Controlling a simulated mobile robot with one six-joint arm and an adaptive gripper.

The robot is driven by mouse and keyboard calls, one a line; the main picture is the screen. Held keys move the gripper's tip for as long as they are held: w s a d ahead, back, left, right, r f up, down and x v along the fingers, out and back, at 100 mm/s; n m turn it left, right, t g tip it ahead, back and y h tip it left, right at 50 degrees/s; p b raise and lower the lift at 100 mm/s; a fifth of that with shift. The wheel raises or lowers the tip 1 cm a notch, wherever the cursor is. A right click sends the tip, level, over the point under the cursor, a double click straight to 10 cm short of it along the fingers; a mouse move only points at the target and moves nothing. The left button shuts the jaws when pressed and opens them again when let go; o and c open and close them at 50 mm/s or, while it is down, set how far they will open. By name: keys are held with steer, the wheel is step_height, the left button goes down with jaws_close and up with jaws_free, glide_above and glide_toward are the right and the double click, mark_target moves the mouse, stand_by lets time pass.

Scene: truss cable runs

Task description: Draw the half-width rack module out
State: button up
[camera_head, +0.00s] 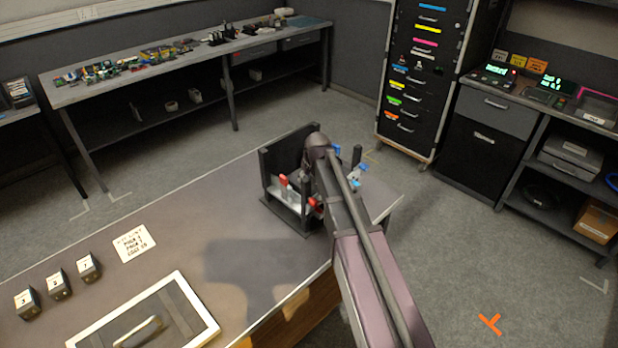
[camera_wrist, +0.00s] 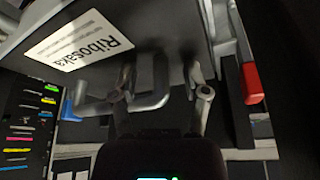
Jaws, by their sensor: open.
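The rack module shows in the wrist view as a dark panel (camera_wrist: 170,25) with a white label reading something like "Ribosaka" (camera_wrist: 85,42). A grey U-shaped handle (camera_wrist: 150,101) stands out from it. My gripper (camera_wrist: 163,82) is open at the handle, with part of the handle between its fingers; I cannot tell whether they touch. In the head view the dark rack frame (camera_head: 268,178) stands on the near table, with red (camera_head: 284,181) and blue (camera_head: 361,167) parts. My arm hides much of the frame and the gripper. A red part (camera_wrist: 250,84) and a blue part (camera_wrist: 70,108) flank the handle in the wrist view.
The near table (camera_head: 190,215) also bears a white card (camera_head: 133,243), several small numbered blocks (camera_head: 58,285) and a framed panel with a handle (camera_head: 185,292). A tall black drawer cabinet (camera_head: 425,75) stands behind. The floor at right is clear around an orange mark (camera_head: 490,323).

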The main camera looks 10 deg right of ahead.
jaws_close()
stand_by(0.3)
